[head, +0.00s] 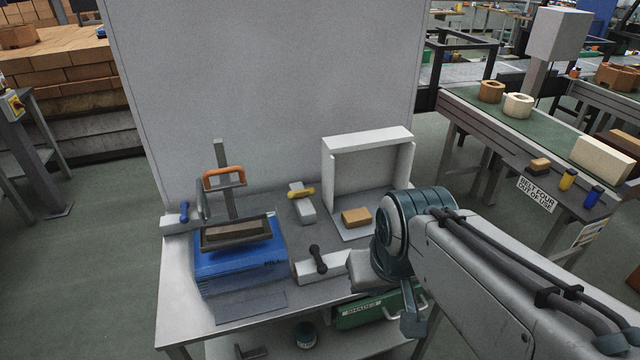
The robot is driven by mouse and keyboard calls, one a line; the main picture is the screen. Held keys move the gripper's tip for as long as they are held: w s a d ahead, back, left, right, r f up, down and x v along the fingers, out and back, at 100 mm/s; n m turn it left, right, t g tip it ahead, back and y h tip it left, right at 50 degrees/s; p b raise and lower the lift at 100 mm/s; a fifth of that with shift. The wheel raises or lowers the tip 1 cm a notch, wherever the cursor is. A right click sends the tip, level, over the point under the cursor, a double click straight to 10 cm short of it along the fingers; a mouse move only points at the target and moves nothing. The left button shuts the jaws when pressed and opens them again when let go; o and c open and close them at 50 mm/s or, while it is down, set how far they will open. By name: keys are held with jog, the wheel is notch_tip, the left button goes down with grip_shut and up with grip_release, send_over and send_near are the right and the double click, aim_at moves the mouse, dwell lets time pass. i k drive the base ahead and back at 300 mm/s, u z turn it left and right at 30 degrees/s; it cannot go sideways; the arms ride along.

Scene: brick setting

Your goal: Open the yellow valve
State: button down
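The yellow valve (301,193) is a small yellow lever handle on a pale grey block, near the middle back of the workbench. Its handle lies roughly crosswise to the block's length. My arm reaches in from the right, and its end (368,271) hangs over the bench's front right, to the right of and nearer than the yellow valve. It is apart from the valve. The fingers cannot be made out, so whether my gripper is open or shut does not show.
A black-handled block (318,259) lies in front of the yellow valve. A blue machine (240,265) with an orange handle (224,174) stands left, beside a blue-handled block (184,213). A white frame (367,139) with an orange-brown brick (356,217) stands right. A grey panel (260,90) rises behind.

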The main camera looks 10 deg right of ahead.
aim_at(311, 191)
jog(key=z, duration=0.25)
jog(key=i, duration=0.95)
jog(key=u, duration=0.55)
